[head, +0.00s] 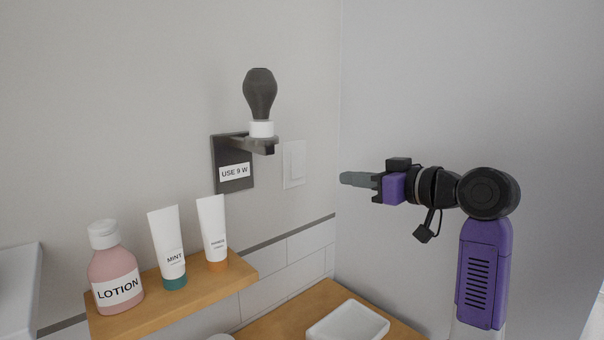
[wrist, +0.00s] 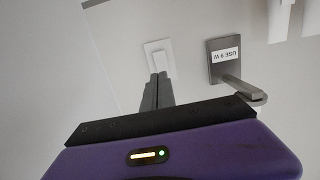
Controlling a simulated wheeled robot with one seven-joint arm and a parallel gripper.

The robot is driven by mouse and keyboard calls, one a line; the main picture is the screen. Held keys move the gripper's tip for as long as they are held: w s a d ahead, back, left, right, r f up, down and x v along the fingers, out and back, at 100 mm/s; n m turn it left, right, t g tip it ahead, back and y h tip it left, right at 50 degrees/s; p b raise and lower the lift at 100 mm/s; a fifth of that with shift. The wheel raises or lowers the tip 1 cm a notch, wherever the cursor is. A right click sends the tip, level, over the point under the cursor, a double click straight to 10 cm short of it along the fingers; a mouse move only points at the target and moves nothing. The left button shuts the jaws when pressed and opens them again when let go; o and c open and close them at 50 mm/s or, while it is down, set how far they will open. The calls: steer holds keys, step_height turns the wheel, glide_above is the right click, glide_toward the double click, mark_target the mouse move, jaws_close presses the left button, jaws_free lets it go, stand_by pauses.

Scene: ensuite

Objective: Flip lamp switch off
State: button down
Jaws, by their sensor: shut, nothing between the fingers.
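The lamp is a dark bulb (head: 260,94) in a white socket on a dark wall bracket (head: 232,184) labelled "USE 9 W". The bulb looks dark and unlit. A white wall switch (head: 294,164) is on the wall just right of the bracket. My gripper (head: 342,179) is shut and empty, to the right of the switch, with its fingers pointing left toward the wall. In the wrist view the shut fingers (wrist: 160,80) point at the switch plate (wrist: 160,57) and cover its lower edge. I cannot tell whether they touch it.
A wooden shelf (head: 180,295) at lower left holds a pink lotion bottle (head: 116,270) and two white tubes (head: 167,245) (head: 212,230). A white dish (head: 347,322) stands on a wooden counter (head: 283,322) below. The lamp bracket juts out close beside the switch.

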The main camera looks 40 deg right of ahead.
mark_target(298, 173)
steer(key=shift+w, duration=0.15)
steer(key=w+p, duration=0.1)
steer(key=w, duration=0.3)
steer(key=w+f+p, duration=0.1)
steer(key=w, duration=0.3)
steer(key=w+p, duration=0.1)
steer(key=w, duration=0.4)
steer(key=shift+w+a+f, duration=0.1)
steer(key=shift+a+f, duration=0.15)
steer(key=shift+f, duration=0.1)
steer(key=shift+w+f, duration=0.1)
steer(key=shift+w, duration=0.15)
steer(key=shift+f, duration=0.1)
steer(key=shift+w+f+t+b, duration=0.2)
steer(key=shift+f+t+b, duration=0.15)
steer(key=shift+b, duration=0.65)
steer(key=shift+r+p, duration=0.35)
steer(key=shift+p, duration=0.05)
steer(key=shift+s, duration=0.1)
